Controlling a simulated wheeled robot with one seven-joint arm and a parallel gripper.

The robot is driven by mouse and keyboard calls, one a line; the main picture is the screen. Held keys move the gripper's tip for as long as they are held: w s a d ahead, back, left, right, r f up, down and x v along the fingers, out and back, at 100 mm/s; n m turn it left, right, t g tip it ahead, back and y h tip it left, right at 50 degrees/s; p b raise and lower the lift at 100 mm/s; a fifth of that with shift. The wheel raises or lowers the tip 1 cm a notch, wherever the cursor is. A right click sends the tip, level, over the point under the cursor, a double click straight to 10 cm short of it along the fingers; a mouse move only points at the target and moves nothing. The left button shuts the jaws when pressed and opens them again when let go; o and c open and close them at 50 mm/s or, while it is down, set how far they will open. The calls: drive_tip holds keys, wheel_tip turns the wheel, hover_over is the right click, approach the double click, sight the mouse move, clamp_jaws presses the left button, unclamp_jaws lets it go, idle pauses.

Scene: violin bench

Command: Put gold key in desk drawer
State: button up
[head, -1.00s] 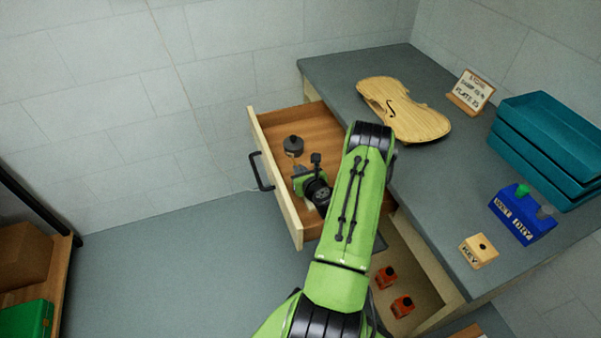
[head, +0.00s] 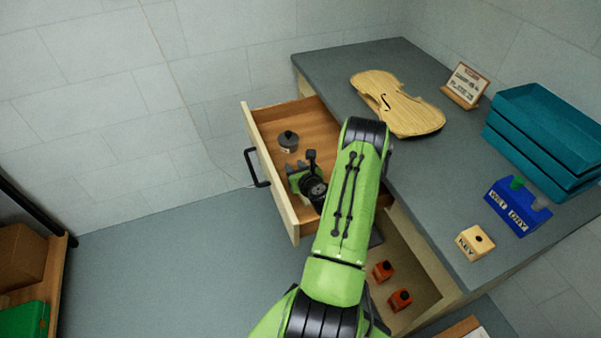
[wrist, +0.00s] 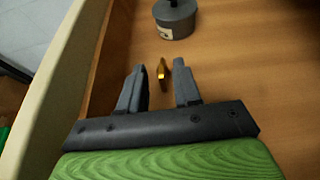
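The desk drawer (head: 268,165) is pulled open, with a wooden floor and a cream front with a dark handle. My gripper (wrist: 160,68) is inside the drawer, pointing at its floor. Its two dark fingers are apart. The small gold key (wrist: 162,72) shows between the fingertips in the wrist view, with a gap on each side. It appears to be over or on the drawer floor; its exact contact is hard to tell. In the head view my gripper (head: 300,172) hides the key.
A grey lidded jar (head: 288,142) stands in the drawer, just beyond my fingertips. On the desk are a violin body (head: 397,105), a sign, teal trays (head: 545,130), a blue wet/dry holder (head: 515,208) and a wooden KEY block (head: 474,243). Orange bottles stand in a compartment below.

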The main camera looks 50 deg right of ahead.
drive_tip(key=v, duration=0.7)
drive_tip(key=p+v, duration=0.1)
drive_tip(key=v, duration=0.3)
drive_tip(key=shift+r, duration=0.45)
drive_tip(key=shift+s+a+r+p, duration=0.2)
drive_tip(key=shift+s+p, duration=0.1)
drive_tip(key=shift+s, duration=0.15)
